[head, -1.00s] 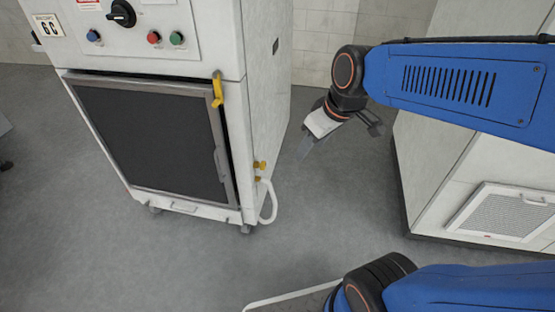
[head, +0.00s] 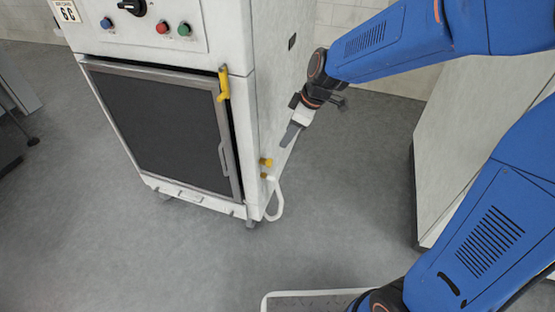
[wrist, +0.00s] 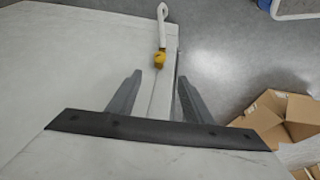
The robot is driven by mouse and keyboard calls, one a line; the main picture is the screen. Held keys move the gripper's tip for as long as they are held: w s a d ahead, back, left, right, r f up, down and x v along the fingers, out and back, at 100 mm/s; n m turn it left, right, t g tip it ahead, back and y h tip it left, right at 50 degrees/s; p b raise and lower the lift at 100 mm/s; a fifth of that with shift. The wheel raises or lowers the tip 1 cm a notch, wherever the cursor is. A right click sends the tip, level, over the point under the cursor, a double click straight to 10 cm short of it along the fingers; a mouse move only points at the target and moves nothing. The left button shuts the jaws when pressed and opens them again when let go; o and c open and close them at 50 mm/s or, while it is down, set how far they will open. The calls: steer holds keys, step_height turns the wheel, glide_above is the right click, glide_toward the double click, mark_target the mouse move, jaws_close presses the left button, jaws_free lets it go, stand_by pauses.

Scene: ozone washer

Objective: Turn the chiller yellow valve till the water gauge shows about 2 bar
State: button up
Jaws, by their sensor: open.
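The white chiller cabinet (head: 215,50) stands at left centre. A small yellow valve (head: 265,162) sticks out low on its right side, with a white hose looping down below it. In the wrist view the yellow valve (wrist: 159,58) lies just beyond the fingertips, roughly between them. My gripper (head: 288,138) is open and empty, close to the cabinet's side and above the valve; its open fingers also show in the wrist view (wrist: 160,78). It appears apart from the valve. No water gauge can be made out.
A yellow lever (head: 223,84) sits at the dark door's upper right corner. Knob and buttons are on the panel above. Another white cabinet (head: 450,150) stands at right. Cardboard boxes (wrist: 280,120) lie on the floor. Grey floor between the cabinets is free.

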mark_target(271, 160)
steer(key=x, duration=1.7)
steer(key=c, duration=1.1)
